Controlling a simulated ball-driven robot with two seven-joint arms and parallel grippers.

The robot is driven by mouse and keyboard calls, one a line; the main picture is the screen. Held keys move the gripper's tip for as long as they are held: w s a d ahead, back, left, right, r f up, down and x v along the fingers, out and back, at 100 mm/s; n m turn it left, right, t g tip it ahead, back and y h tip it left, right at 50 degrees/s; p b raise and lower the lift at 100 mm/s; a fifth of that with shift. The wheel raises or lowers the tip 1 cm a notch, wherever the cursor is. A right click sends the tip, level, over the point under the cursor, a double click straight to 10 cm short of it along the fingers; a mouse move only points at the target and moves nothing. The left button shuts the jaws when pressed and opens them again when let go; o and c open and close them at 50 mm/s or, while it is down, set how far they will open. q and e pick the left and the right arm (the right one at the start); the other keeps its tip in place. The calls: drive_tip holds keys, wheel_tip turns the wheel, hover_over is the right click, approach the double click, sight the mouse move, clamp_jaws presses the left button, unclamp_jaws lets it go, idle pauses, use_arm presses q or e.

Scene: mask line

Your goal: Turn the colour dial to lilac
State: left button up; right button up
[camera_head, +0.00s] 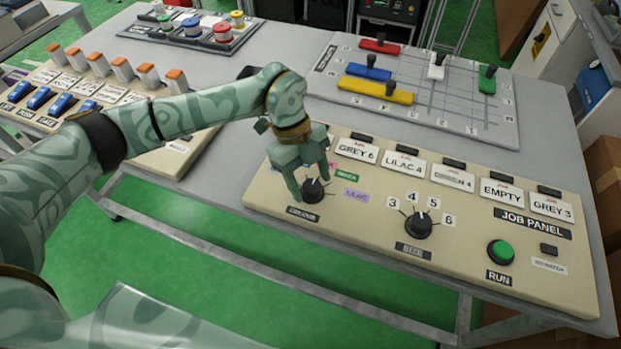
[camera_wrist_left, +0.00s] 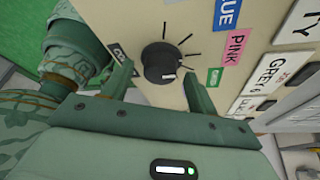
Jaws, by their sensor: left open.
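The colour dial (camera_head: 313,191) is a black knob at the left end of the beige job panel (camera_head: 345,232). A green label and a lilac label (camera_head: 356,195) show to its right. My left gripper (camera_head: 309,184) is open and points down at the dial. In the left wrist view the dial (camera_wrist_left: 160,62) shows between the open fingers (camera_wrist_left: 158,74); I cannot tell whether they touch it. Its white mark is toward the lower right there, near the green label (camera_wrist_left: 213,77). Pink and blue labels lie above that. The lilac label is hidden there. My right gripper is not in view.
The size dial (camera_head: 418,225) and green run button (camera_head: 501,252) stand further right on the panel. Job cards such as lilac 4 (camera_head: 405,164) line its back. A grid board (camera_head: 420,95) with coloured sliders lies behind. A switch panel (camera_head: 175,150) is at left.

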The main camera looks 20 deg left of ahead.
use_arm(q)
drive_tip(key=c, duration=1)
drive_tip(key=shift+m, duration=0.3)
drive_tip(key=shift+w+d+r+m+g+p, duration=0.1)
drive_tip(key=shift+m+g+p, duration=0.2)
drive_tip(key=shift+m+p, duration=0.5)
drive_tip(key=m+g+y, duration=0.1)
drive_tip(key=m, duration=0.2)
drive_tip(key=shift+m+y, duration=0.3)
drive_tip(key=shift+m, duration=0.1)
drive_tip(key=m, duration=0.2)
drive_tip(key=m+y+p, duration=0.1)
drive_tip(key=m, duration=0.1)
drive_tip(key=shift+w+d+g+y, duration=0.1)
drive_tip(key=shift+d+g+y, duration=0.05)
drive_tip(key=shift+g+y, duration=0.15)
drive_tip(key=shift+d+m+y, duration=0.1)
drive_tip(key=shift+m+y, duration=0.6)
drive_tip(key=shift+m, duration=1.4)
